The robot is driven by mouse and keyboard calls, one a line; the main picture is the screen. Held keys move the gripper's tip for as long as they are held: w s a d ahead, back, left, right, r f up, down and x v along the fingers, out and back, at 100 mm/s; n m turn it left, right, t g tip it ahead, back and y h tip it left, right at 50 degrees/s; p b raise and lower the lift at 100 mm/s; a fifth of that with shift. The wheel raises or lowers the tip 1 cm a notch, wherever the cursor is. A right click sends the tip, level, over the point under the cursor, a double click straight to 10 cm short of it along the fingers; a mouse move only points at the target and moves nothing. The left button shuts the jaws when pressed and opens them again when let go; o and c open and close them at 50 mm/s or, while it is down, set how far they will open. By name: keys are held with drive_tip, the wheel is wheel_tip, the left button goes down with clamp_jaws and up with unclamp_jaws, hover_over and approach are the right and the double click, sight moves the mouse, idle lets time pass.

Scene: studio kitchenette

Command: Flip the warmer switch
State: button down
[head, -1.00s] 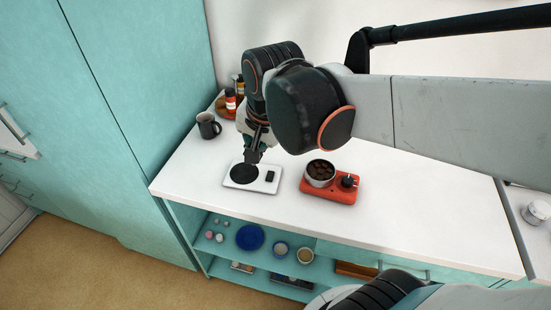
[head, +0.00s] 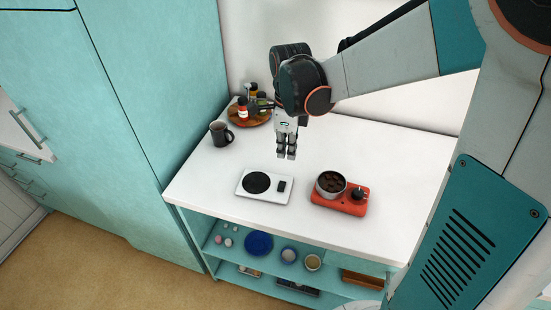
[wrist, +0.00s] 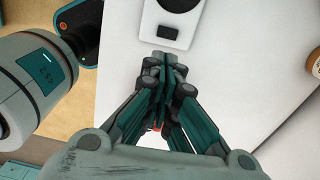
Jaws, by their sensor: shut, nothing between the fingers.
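The warmer (head: 245,193) is a flat white unit with a round black plate and a small dark switch (head: 282,186) at its right end. It lies on the white counter. The wrist view shows the warmer (wrist: 148,22) at the top, partly cut off, with the dark switch (wrist: 167,32) facing my gripper. My gripper (head: 286,156) is shut and empty, pointing down above the counter, behind the warmer and apart from it. In the wrist view my gripper's fingertips (wrist: 164,60) are together just below the switch in the picture. I cannot tell the switch's position.
A red-orange burner (head: 352,206) with a knob and a pot (head: 331,184) of dark pieces stands right of the warmer. A dark mug (head: 221,134) and a round tray (head: 262,120) with bottles are at the back left. The counter between mug and warmer is clear.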

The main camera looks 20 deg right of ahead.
sight(286, 188)
drive_tip(key=shift+f, duration=0.1)
wheel_tip(286, 188, down, 14)
drive_tip(key=b, duration=0.4)
idle(0.3)
drive_tip(key=shift+s+a+f+b, duration=0.15)
drive_tip(key=shift+f+b, duration=0.2)
drive_tip(key=shift+b, duration=0.3)
drive_tip(key=shift+r, duration=0.15)
drive_tip(key=shift+w+d+r, duration=0.25)
drive_tip(key=shift+w+d, duration=0.25)
drive_tip(key=shift+w, duration=0.15)
